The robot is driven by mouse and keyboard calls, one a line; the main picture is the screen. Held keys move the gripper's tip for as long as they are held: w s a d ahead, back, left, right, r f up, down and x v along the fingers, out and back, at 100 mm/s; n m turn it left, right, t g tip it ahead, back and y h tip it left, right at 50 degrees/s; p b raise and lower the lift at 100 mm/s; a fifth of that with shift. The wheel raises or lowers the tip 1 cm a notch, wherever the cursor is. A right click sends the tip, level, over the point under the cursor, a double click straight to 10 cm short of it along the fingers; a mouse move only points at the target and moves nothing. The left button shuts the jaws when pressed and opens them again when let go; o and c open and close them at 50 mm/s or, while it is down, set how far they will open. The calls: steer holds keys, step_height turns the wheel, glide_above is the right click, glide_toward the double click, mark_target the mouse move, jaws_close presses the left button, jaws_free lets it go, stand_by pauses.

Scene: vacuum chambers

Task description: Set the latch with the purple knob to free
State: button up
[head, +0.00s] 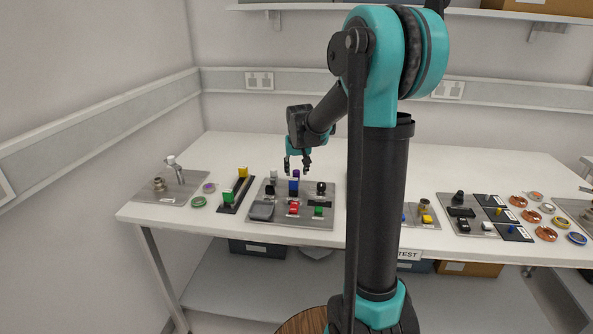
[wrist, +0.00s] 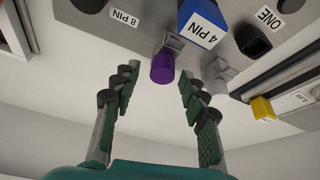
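The purple knob (wrist: 163,68) shows in the wrist view on a small grey latch at the panel's edge, beside the blue block marked 4 PIN (wrist: 203,27). In the head view the purple knob (head: 296,173) is a small spot at the back of the grey panel (head: 265,220), just under my gripper (head: 297,169). My gripper (wrist: 158,82) is open, with its two fingers apart on either side of the purple knob in the wrist view. Nothing is between the pads that I can see held. The latch's setting is too small to read.
A grey-white knob (wrist: 216,84) sits right of the purple one, near my right finger. A yellow knob (wrist: 262,108) stands farther right on a dark rail. A black 8 PIN connector (wrist: 90,5) is at left.

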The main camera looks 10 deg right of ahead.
steer(key=v, duration=1.2)
stand_by(0.3)
